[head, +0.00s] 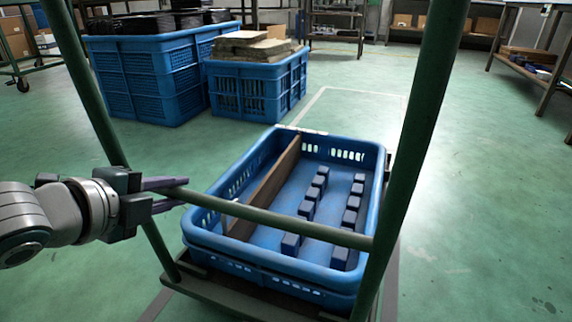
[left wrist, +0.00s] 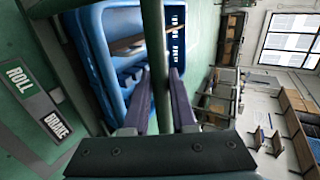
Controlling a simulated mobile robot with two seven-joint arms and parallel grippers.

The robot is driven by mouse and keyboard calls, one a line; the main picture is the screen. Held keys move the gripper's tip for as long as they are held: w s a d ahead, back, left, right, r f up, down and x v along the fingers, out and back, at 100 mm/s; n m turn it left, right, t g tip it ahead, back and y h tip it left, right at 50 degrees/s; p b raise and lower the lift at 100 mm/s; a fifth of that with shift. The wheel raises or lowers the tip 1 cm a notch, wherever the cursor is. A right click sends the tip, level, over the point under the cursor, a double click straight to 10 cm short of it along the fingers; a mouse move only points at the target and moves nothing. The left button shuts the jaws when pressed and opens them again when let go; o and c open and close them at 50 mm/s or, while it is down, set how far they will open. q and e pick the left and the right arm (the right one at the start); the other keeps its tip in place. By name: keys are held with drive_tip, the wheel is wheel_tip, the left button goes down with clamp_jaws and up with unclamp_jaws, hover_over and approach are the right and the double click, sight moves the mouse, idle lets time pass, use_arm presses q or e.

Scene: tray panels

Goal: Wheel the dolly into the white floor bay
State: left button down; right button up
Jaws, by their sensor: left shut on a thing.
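The dolly (head: 412,130) has green uprights, a dark low deck and a green crossbar (head: 285,224). A blue crate (head: 375,165) sits on its deck, with a brown divider and several dark blue blocks inside. My left gripper (head: 178,194) is shut on the dolly's crossbar near its left end. In the left wrist view its fingers (left wrist: 160,80) lie on both sides of the green bar (left wrist: 157,45). The white floor bay (head: 362,108) is a white outline on the floor beyond the crate, partly hidden by the dolly. My right gripper is not in view.
Large blue crates (head: 150,75) and a smaller one with brown stacks (head: 258,85) stand left of the bay. A bench (head: 530,70) stands at the far right. Open green floor lies to the right. ROLL (left wrist: 18,80) and BRAKE (left wrist: 57,126) labels show in the left wrist view.

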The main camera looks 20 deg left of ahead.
use_arm(q)
drive_tip(key=shift+f, duration=0.2)
drive_tip(key=shift+w, duration=0.2)
drive_tip(key=w+d+b, duration=0.1)
drive_tip(key=w+b, duration=1)
drive_tip(key=w, duration=0.4)
drive_tip(key=shift+w+b, duration=0.3)
